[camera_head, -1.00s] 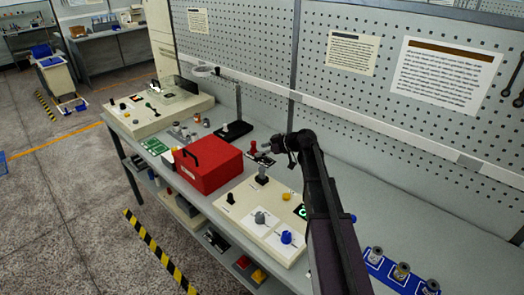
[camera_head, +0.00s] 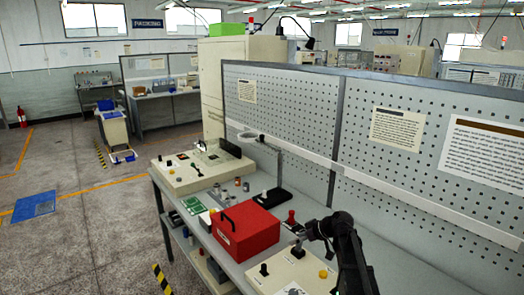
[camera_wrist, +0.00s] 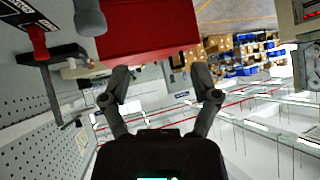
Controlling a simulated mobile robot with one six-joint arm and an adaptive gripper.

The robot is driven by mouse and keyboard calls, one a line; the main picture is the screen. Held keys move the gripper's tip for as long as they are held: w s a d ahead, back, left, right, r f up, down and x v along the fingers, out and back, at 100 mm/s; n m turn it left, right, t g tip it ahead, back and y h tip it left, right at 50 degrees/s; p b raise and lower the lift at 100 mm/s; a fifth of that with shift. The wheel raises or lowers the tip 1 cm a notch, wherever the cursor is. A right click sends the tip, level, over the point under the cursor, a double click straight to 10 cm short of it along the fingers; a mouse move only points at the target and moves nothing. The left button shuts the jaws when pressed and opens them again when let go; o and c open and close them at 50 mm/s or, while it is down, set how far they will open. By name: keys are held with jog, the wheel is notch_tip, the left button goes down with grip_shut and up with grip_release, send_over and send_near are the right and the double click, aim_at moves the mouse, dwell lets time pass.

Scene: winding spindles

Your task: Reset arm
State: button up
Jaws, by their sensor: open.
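My gripper (camera_wrist: 160,90) is open and empty in the wrist view, its two dark fingers spread apart. The wrist picture is upside down, with the red box (camera_wrist: 150,30) beyond the fingertips. In the head view my arm reaches in at the lower right, with the gripper (camera_head: 300,236) over the bench. It is to the right of the red box (camera_head: 243,231) with its black handle. A cream panel (camera_head: 290,275) with a black knob and a yellow button lies below the gripper. Whether the gripper touches anything there is too small to tell.
The grey bench (camera_head: 225,262) runs along a pegboard wall (camera_head: 285,105). A cream control unit (camera_head: 200,170) stands at its far end. A black-based stand (camera_head: 274,194) and a red-topped spindle (camera_head: 291,217) are near the box. Open floor (camera_head: 90,235) lies to the left.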

jog(key=s+f+m+g+h, duration=0.1)
jog(key=s, duration=0.2)
jog(key=s+f+m+h, duration=0.1)
jog(key=s+f, duration=0.1)
jog(key=s, duration=0.2)
jog(key=s+f+m+g+h, duration=0.1)
jog(key=s, duration=0.3)
jog(key=shift+s+a+f+m+g+h, duration=0.2)
jog(key=shift+a+m+g+h, duration=0.1)
jog(key=shift+a+m, duration=0.1)
jog(key=s+d+m+h, duration=0.1)
jog(key=s, duration=0.2)
jog(key=s+d+f+m+g+h, duration=0.1)
jog(key=s+m+h, duration=0.1)
jog(key=s, duration=0.2)
jog(key=s+d+f+m+h, duration=0.1)
jog(key=s+m, duration=0.1)
jog(key=s, duration=0.2)
jog(key=shift+s+d+f+g+h, duration=0.1)
jog(key=shift+s+g+h, duration=0.15)
jog(key=shift+g+h, duration=0.15)
jog(key=shift+s+d+m, duration=0.2)
jog(key=shift+s+m, duration=0.1)
jog(key=shift+m, duration=0.1)
